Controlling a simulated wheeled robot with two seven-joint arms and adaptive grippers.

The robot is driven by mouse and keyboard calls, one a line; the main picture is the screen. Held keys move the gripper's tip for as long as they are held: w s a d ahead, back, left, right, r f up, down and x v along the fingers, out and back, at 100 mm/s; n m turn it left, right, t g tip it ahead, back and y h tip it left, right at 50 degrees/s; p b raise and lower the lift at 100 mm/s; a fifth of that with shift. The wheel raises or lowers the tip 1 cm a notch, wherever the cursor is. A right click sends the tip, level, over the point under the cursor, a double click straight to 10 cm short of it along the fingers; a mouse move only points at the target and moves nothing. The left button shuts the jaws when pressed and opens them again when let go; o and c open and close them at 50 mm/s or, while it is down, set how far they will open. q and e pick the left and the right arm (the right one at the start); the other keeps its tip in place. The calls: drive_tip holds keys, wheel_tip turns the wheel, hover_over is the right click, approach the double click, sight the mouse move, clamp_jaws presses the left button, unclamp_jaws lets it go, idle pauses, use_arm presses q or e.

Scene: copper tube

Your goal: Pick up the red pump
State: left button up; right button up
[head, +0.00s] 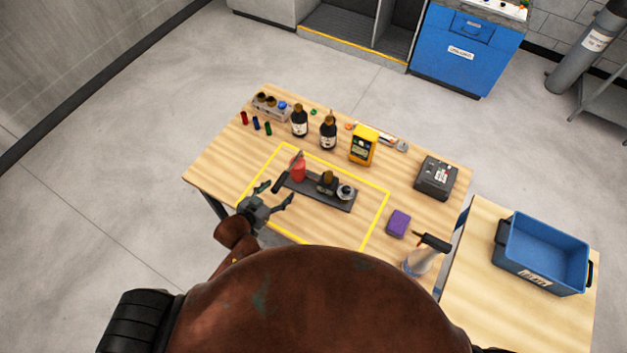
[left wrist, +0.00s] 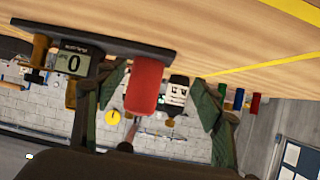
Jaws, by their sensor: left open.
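The red pump (head: 298,171) stands at the left end of a dark flat base (head: 312,194), inside the yellow outline on the table. In the left wrist view the red pump (left wrist: 145,85) appears between the two fingers, with its body below the base's dark edge (left wrist: 95,41). My left gripper (head: 277,192) is open and empty, just in front and to the left of the pump in the head view. I cannot tell whether a finger touches it. My right gripper is not in view.
Dark bottles (head: 299,122), a yellow meter (head: 363,147) and a grey box (head: 436,178) stand behind. A purple block (head: 398,223) and a blue bin (head: 541,253) are to the right.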

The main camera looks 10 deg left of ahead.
sight(293, 176)
use_arm(q)
drive_tip(key=shift+w+d+r+m+t+h, duration=0.2)
drive_tip(key=shift+w+d+h, duration=0.1)
drive_tip(key=shift+w+d, duration=0.3)
drive_tip(key=shift+w+d+r+m+t+h, duration=0.1)
drive_tip(key=shift+w+d+t+h, duration=0.2)
drive_tip(key=shift+w, duration=0.35)
drive_tip(key=x, duration=0.7)
drive_tip(key=shift+w+d+f, duration=0.1)
drive_tip(key=shift+d, duration=0.1)
drive_tip(key=shift+c, duration=0.6)
clamp_jaws()
drive_tip(key=shift+w+r, duration=0.2)
drive_tip(key=shift+r, duration=0.2)
